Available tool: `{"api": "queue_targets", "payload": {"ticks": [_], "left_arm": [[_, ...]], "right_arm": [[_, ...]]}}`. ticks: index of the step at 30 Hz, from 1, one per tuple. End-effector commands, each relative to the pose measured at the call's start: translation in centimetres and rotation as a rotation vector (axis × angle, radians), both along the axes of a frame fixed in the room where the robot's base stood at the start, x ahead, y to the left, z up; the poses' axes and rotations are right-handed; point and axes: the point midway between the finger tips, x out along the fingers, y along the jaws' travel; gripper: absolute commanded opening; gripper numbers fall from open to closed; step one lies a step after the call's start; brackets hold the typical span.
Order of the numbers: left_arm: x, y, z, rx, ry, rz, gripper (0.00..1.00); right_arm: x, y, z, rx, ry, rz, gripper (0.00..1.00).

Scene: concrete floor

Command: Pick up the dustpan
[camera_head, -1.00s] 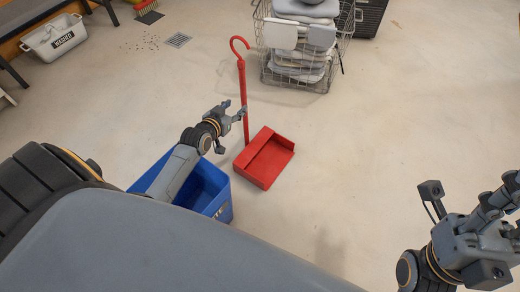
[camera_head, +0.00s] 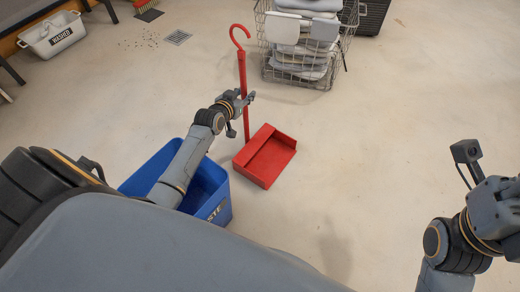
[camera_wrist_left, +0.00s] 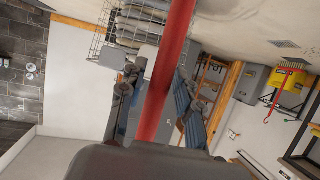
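The red dustpan (camera_head: 266,158) stands on the concrete floor, its pan flat and its long handle (camera_head: 242,70) upright with a hooked top. My left gripper (camera_head: 244,98) is at the handle, around its middle height. In the left wrist view, the red handle (camera_wrist_left: 168,75) runs between the two fingers, which look spread on either side of it. Whether either finger touches it is unclear. My right gripper (camera_head: 499,205) is at the right edge, far from the dustpan, and its fingertips are largely cut off.
A blue bin (camera_head: 216,206) stands beside the pan, under my left arm. A wire basket (camera_head: 300,72) with folded grey things is behind the handle. A white tub (camera_head: 52,36), a drain (camera_head: 177,37) and a brush (camera_head: 148,14) lie farther back. Floor to the right is clear.

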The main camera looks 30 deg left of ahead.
Motion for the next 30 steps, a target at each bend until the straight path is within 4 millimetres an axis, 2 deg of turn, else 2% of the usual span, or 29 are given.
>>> {"api": "queue_targets", "payload": {"ticks": [1,3,4,17,20,30], "left_arm": [[0.0,0.0,0.0,0.0,0.0,0.0,0.16],[0.0,0.0,0.0,0.0,0.0,0.0,0.02],[0.0,0.0,0.0,0.0,0.0,0.0,0.0],[0.0,0.0,0.3,0.0,-0.004,0.0,0.0],[0.1,0.0,1.3,0.0,-0.005,0.0,0.0],[0.1,0.1,7.7,0.001,-0.006,0.0,0.0]], "right_arm": [[0.0,0.0,0.0,0.0,0.0,0.0,0.4],[0.0,0.0,0.0,0.0,0.001,0.0,0.4],[0.0,0.0,0.0,0.0,0.001,0.0,0.4],[0.0,0.0,0.1,0.0,0.001,0.001,0.4],[-0.1,0.0,0.6,0.001,-0.001,0.001,0.4],[-0.6,-0.4,-1.3,0.011,0.139,0.007,0.4]]}}
